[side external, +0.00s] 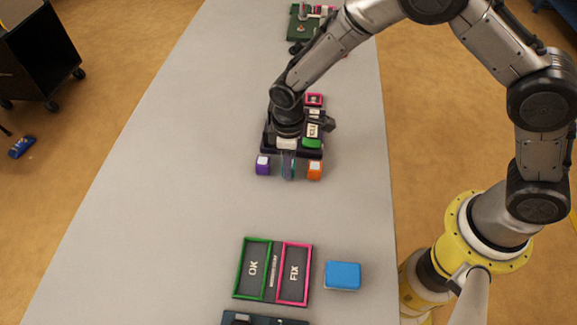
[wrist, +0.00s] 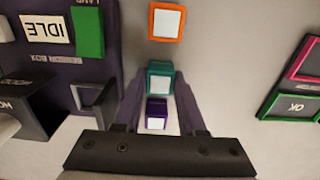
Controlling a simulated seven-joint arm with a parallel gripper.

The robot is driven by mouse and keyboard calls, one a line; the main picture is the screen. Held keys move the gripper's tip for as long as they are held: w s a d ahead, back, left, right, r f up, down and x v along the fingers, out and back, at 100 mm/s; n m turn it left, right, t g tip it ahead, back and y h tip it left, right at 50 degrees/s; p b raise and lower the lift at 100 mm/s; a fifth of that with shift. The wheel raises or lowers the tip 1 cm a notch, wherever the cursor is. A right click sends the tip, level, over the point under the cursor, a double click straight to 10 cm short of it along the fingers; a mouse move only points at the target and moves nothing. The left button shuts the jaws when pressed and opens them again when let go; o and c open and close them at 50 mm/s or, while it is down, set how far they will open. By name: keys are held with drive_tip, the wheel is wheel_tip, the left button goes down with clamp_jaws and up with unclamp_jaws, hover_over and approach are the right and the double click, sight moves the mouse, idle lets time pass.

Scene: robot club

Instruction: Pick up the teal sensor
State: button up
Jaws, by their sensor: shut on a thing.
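The teal sensor (wrist: 159,78) is a small teal cube with a pale top face, seen in the wrist view between the tips of my fingers. My gripper (wrist: 161,80) is shut on it, pointing down. In the side view my gripper (side external: 288,168) stands low over the table, between a purple cube (side external: 263,165) and an orange cube (side external: 315,170); the teal sensor is mostly hidden there by my fingers. The purple cube (wrist: 157,114) shows between my fingers lower in the wrist view. The orange cube (wrist: 166,20) is at its top. I cannot tell whether the teal sensor touches the table.
A dark station with an IDLE label (wrist: 46,28) and a green block (wrist: 88,32) stands close by. A green OK tray (side external: 240,268) and a pink FIX tray (side external: 309,275) lie nearer the camera, beside a blue block (side external: 343,275). The left table surface is clear.

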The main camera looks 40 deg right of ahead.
clamp_jaws()
drive_tip(key=shift+r, duration=0.15)
